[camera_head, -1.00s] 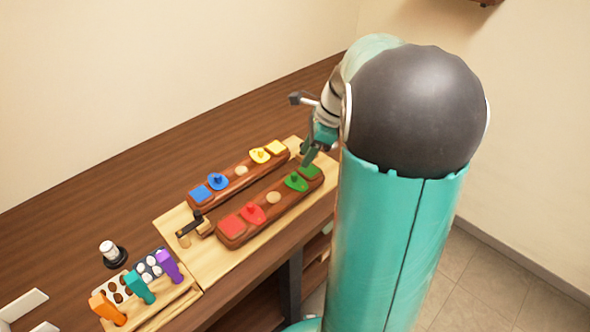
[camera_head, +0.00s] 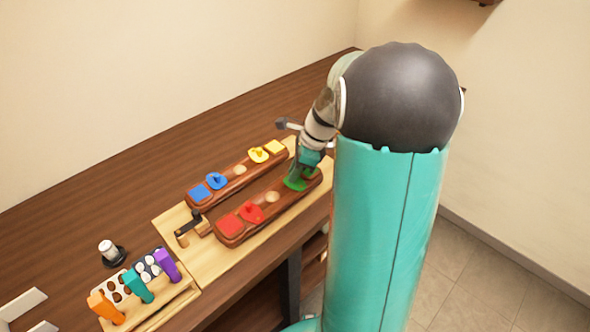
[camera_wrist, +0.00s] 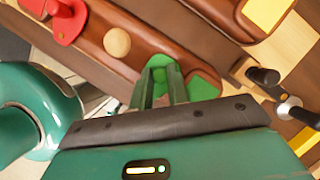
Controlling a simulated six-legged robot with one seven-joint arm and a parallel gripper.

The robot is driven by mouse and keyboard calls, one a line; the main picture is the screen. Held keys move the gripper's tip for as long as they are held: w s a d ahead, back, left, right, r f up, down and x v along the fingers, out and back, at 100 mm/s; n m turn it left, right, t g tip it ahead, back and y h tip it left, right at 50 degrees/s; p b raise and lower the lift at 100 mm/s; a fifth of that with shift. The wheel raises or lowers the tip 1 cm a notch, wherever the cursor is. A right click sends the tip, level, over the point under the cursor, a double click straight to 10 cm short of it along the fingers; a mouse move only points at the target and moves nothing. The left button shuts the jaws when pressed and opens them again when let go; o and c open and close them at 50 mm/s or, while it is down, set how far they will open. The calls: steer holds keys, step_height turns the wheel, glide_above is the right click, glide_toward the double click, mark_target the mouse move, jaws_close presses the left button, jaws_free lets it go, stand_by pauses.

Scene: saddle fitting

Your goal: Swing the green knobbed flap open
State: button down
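The green knobbed flap (camera_head: 294,184) lies on the near brown saddle block (camera_head: 270,214), beside a green square at its right end. The flap is a rounded green disc, and it also shows in the wrist view (camera_wrist: 158,62). My gripper (camera_head: 301,173) is down at the flap, pointing at it from above. In the wrist view my gripper's two fingers (camera_wrist: 160,80) stand a little apart, with green between their tips. The knob is mostly hidden by the fingers, and contact with it cannot be made out.
The near block also carries a red knobbed flap (camera_head: 251,212), a red square (camera_head: 230,225) and a pale round plug (camera_head: 271,197). A parallel far block (camera_head: 228,181) holds blue and yellow pieces. A black-handled latch (camera_head: 190,224) stands at the left. A tool rack (camera_head: 150,306) is at front left.

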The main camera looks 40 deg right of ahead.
steer(key=shift+a+n, duration=0.1)
steer(key=shift+n, duration=0.3)
steer(key=shift+a+n+g, duration=0.25)
steer(key=shift+n+g, duration=0.25)
steer(key=shift+n, duration=0.4)
steer(key=n, duration=0.1)
steer(key=n+g, duration=0.1)
steer(key=n, duration=0.1)
steer(key=shift+s+a+n+y, duration=0.2)
steer(key=shift+a+n+y, duration=0.1)
steer(key=shift+a+y, duration=0.1)
steer(key=n, duration=0.1)
steer(key=n+g, duration=0.1)
steer(key=n, duration=0.1)
steer(key=s+a+n+g, duration=0.1)
steer(key=n, duration=0.1)
steer(key=n+g, duration=0.1)
steer(key=n, duration=0.1)
steer(key=s+n+h, duration=0.1)
steer(key=n, duration=0.1)
steer(key=shift+a+n+g, duration=0.2)
steer(key=shift+n+g, duration=0.2)
steer(key=shift+s+n+g+h, duration=0.3)
steer(key=shift+n+h, duration=0.15)
steer(key=shift+n, duration=0.8)
steer(key=shift+s+n+g+h, duration=0.25)
steer(key=shift+n+h, duration=0.2)
steer(key=shift+n, duration=0.8)
steer(key=shift+s, duration=0.1)
